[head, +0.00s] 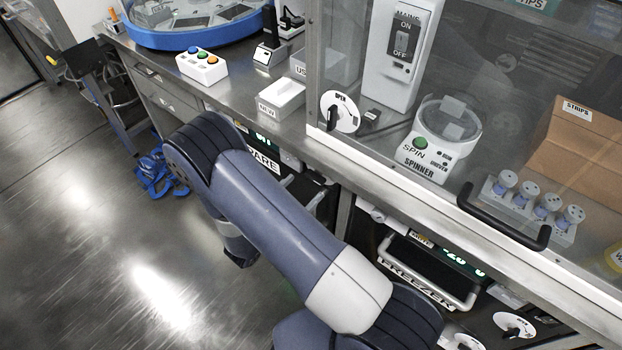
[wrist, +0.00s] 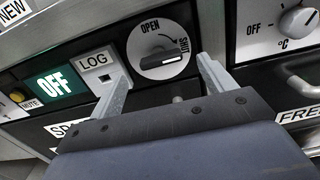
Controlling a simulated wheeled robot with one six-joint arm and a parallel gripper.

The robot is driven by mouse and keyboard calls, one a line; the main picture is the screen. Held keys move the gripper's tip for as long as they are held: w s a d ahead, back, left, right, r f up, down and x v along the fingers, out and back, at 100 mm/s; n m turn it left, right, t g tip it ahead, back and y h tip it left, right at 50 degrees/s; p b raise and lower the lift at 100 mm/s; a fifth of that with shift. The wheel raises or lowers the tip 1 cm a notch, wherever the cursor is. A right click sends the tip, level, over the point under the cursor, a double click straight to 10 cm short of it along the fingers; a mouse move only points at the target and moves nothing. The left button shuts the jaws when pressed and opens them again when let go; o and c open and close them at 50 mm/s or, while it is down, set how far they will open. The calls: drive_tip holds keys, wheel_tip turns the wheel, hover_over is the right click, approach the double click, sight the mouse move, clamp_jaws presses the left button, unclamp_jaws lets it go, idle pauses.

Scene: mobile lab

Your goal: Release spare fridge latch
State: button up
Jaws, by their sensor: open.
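The spare fridge latch (wrist: 164,62) is a round white dial marked OPEN at the upper left and SHUT at the right, with a dark handle. The handle lies nearly level across the dial, its right end toward SHUT. My gripper (wrist: 162,68) is open, with one finger left of the dial and one at its right edge. The handle shows between the fingers, and nothing is held. Contact cannot be told. The spare fridge label (head: 262,160) is partly covered by my arm in the head view, where the latch and my gripper are hidden.
A green OFF display (wrist: 55,83) and a LOG slot (wrist: 100,66) are left of the latch. A temperature knob (wrist: 298,22) is at the right. The freezer handle (head: 428,287) sticks out right of my arm. The floor at left is mostly clear.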

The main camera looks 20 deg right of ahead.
sight(313, 179)
drive_tip(key=shift+x, duration=2.4)
drive_tip(key=shift+c, duration=0.2)
drive_tip(key=c, duration=0.9)
